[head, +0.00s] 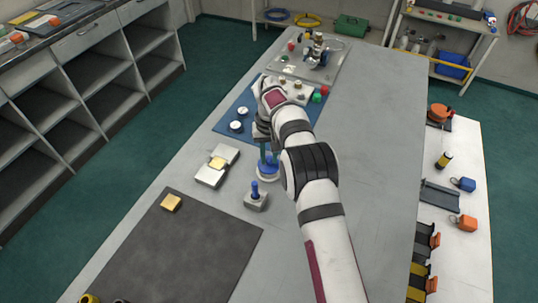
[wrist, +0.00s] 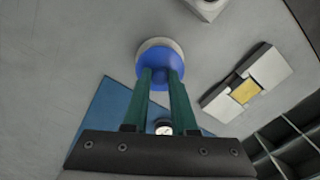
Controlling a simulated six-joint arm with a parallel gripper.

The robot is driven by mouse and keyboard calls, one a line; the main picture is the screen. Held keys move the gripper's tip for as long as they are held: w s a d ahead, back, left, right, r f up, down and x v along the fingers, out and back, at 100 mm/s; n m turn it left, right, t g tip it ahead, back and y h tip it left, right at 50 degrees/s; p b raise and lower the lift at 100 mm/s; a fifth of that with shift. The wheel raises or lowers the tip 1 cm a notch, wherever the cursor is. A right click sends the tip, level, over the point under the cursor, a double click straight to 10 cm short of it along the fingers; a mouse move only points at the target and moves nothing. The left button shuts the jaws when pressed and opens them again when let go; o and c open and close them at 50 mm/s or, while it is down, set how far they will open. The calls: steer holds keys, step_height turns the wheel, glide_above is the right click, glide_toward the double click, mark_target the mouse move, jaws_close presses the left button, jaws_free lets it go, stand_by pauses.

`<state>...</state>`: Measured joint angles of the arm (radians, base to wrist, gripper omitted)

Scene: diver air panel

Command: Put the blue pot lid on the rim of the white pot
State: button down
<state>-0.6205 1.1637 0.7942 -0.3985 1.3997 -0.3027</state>
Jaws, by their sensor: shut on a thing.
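The blue pot lid (head: 268,164) is between the fingers of my gripper (head: 267,157), which is shut on it. It also shows in the wrist view (wrist: 157,65) at the tips of my green fingers (wrist: 161,74). The white pot (head: 266,178) is directly under the lid on the grey bench. In the wrist view, part of the pot (wrist: 153,43) shows past the lid's far edge, and the lid covers the rest. I cannot tell whether the lid touches the rim.
A grey block with a blue lever (head: 255,200) stands close in front of the pot. A pale two-part block with a yellow middle (head: 217,165) lies to the left. A blue panel with gauges (head: 236,125) is behind. A dark mat (head: 180,250) lies front left.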

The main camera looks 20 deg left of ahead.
steer(key=shift+f, duration=0.2)
stand_by(0.5)
steer(key=shift+c, duration=1.2)
jaws_free()
steer(key=shift+r, duration=3.75)
steer(key=shift+r, duration=0.1)
